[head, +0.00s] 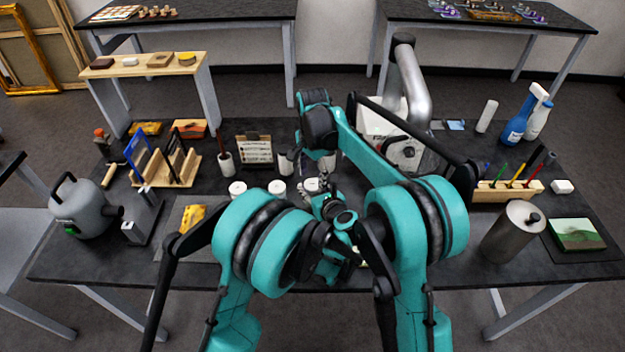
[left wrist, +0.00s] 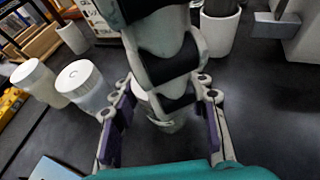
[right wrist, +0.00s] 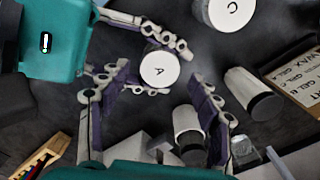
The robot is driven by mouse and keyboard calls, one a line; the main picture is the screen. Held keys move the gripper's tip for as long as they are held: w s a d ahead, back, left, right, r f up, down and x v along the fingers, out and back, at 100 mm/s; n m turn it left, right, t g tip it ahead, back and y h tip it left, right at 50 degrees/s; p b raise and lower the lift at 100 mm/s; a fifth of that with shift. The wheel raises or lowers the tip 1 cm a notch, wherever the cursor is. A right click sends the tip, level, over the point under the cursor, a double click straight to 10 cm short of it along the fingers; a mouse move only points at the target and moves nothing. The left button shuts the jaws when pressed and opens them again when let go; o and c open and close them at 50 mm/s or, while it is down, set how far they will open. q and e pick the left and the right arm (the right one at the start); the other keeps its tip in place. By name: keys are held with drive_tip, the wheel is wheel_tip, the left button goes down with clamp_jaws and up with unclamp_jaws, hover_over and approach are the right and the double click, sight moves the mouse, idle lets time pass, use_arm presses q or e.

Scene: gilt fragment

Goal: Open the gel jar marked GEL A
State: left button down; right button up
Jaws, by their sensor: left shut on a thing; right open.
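A white jar with a round lid marked A (right wrist: 160,69) stands on the dark table; it also shows in the head view (head: 312,185). My left gripper (left wrist: 163,88) reaches in low from the side and is shut around this jar. The right wrist view shows its fingers on two sides of the jar. My right gripper (right wrist: 155,85) points down above the jar, open, its fingers spread on either side of the lid and apart from it. In the left wrist view a grey and black arm part hides much of the jar. The lid sits on top.
A jar marked C (right wrist: 228,12) stands beside jar A, with another white jar (head: 237,189) further left. White cups (right wrist: 190,125) and a label board (head: 254,150) stand behind. A pen rack (head: 505,190) and metal canister (head: 513,232) are at right.

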wheel_tip(320, 180, up, 3)
drive_tip(key=shift+f, duration=0.2)
wheel_tip(320, 180, up, 3)
drive_tip(key=m, duration=0.3)
drive_tip(key=shift+f, duration=3.8)
drive_tip(key=c, duration=1.2)
drive_tip(key=shift+n, duration=1.6)
drive_tip(key=o, duration=1.2)
drive_tip(key=shift+o, duration=0.2)
